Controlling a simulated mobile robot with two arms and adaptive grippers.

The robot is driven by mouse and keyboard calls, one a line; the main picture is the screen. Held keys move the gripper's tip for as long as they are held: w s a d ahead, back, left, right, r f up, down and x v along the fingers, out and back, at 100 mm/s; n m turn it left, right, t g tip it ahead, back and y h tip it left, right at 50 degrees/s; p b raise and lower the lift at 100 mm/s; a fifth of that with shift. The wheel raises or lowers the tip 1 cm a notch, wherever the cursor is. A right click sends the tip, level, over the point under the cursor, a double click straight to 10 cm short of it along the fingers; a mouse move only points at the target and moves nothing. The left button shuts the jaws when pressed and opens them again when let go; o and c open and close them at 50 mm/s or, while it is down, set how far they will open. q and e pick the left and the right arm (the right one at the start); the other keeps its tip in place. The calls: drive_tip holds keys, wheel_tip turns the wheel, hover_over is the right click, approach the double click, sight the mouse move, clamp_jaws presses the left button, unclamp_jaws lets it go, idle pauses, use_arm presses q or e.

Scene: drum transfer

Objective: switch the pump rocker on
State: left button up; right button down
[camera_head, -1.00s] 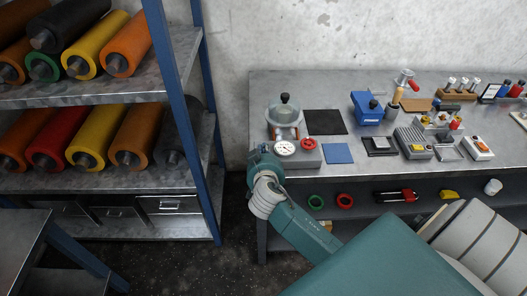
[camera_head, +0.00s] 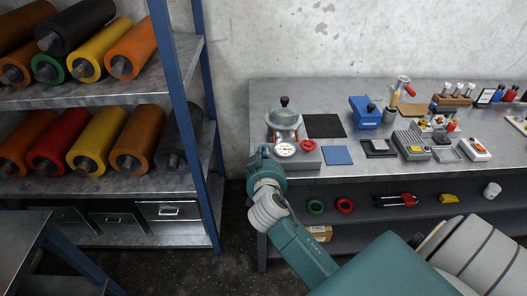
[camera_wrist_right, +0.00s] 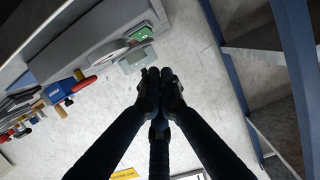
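A white box with an orange-red switch (camera_head: 475,150) sits on the right part of the bench. A grey ribbed box with a small coloured part (camera_head: 412,146) sits left of it. I cannot tell which of them carries the pump rocker; no label is readable. My right arm comes in from the lower right, and its wrist end (camera_head: 264,160) is in front of the bench's left end, well apart from both boxes. The fingers of my right gripper (camera_wrist_right: 159,73) are together and empty in the right wrist view. My left gripper is not in view.
A metal pot with a gauge and red knob (camera_head: 285,130) stands at the bench's left end, close to my right wrist in the picture. A blue box (camera_head: 364,110) stands further right. A shelf rack with coloured rollers (camera_head: 93,140) is at the left. Dark floor lies between.

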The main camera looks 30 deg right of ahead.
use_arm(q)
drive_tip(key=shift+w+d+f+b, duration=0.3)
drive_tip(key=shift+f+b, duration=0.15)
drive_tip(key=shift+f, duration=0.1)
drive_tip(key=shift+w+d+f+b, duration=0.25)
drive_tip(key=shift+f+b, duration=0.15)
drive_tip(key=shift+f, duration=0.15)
use_arm(e)
drive_tip(key=s+a, duration=0.3)
drive_tip(key=s, duration=0.2)
drive_tip(key=shift+s, duration=0.15)
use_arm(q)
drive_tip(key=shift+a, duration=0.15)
use_arm(e)
drive_tip(key=shift+r, duration=0.1)
